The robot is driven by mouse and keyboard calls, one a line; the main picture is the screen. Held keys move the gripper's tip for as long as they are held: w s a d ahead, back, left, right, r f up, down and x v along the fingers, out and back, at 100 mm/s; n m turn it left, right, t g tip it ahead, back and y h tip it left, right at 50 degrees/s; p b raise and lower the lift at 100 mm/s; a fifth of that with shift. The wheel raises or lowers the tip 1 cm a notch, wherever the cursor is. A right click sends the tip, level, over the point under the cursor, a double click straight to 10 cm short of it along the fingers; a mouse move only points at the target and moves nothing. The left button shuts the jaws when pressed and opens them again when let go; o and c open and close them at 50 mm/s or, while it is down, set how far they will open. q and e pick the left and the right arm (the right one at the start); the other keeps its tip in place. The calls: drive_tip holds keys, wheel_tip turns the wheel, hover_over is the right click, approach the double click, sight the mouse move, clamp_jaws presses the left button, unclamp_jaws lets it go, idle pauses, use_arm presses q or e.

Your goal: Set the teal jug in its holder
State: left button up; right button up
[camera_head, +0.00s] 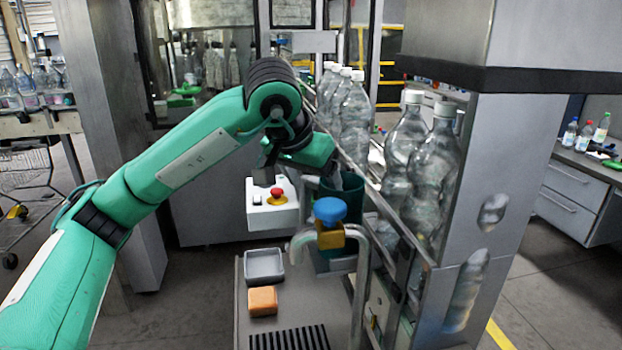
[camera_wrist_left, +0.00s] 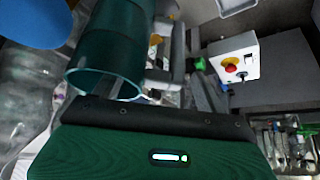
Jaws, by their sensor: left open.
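The teal jug (camera_head: 348,198) is a dark teal cylinder standing roughly upright beside the bottle line in the head view. A blue knob on a yellow block hides part of it. In the left wrist view the jug (camera_wrist_left: 112,50) shows large, with its round rim towards the camera. My left gripper (camera_head: 335,172) is open at the jug's upper part; whether its fingers touch the jug is hidden. The jug's holder cannot be made out clearly, so I cannot tell whether the jug sits in it. My right gripper is not in view.
The blue knob (camera_head: 330,210) and a bent grey pipe (camera_head: 362,285) stand close in front of the jug. A control box with a red button (camera_head: 272,205) is left of it. A grey tray (camera_head: 264,265) and an orange block (camera_head: 262,301) lie on the bench. Clear bottles (camera_head: 432,180) line the right.

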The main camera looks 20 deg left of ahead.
use_arm(q)
drive_tip(key=shift+d, duration=0.1)
drive_tip(key=b+v, duration=0.1)
drive_tip(key=v, duration=1.3)
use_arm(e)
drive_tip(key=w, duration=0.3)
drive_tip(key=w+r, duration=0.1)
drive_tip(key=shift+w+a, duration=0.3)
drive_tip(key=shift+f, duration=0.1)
